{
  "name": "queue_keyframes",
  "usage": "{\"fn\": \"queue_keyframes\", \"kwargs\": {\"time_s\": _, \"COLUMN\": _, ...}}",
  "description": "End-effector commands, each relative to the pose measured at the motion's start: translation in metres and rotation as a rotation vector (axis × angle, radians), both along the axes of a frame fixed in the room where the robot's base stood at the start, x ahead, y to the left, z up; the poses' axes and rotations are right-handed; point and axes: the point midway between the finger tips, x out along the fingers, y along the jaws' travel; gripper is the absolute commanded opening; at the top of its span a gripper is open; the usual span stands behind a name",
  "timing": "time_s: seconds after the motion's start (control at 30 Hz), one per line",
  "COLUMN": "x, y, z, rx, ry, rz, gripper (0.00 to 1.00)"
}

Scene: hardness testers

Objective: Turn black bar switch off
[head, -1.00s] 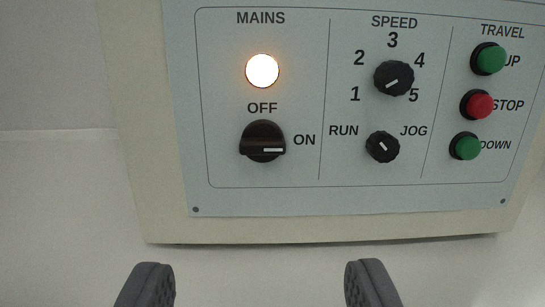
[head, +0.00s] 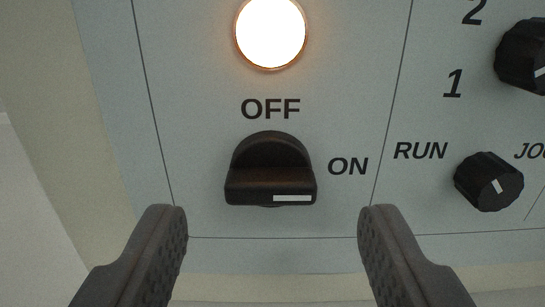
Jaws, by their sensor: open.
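The black bar switch (head: 270,170) is on the pale blue panel under the word OFF. Its bar lies level, and its white mark points right toward the word ON. The round MAINS lamp (head: 271,33) above it glows bright. My gripper (head: 272,222) is open and empty. Its two grey fingers stand wide apart, with their tips a little below the switch, one to each side. The fingers do not touch the switch; the exact distance to the panel is hard to tell.
A small black RUN/JOG knob (head: 489,182) is on the right. A black SPEED knob (head: 523,57) shows partly at the upper right edge. The panel is bare left of the switch, and a cream housing edge (head: 58,150) runs along the left.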

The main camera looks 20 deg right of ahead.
Motion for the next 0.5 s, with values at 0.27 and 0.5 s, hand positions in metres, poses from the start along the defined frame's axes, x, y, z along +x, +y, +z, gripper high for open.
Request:
{"fn": "queue_keyframes", "kwargs": {"time_s": 0.27, "x": 0.019, "y": -0.006, "z": 0.001, "rx": 0.001, "ry": -0.001, "rz": 0.001, "gripper": 0.55}}
{"fn": "queue_keyframes", "kwargs": {"time_s": 0.5, "x": 0.02, "y": -0.006, "z": 0.001, "rx": 0.0, "ry": 0.0, "rz": 0.002, "gripper": 0.55}}
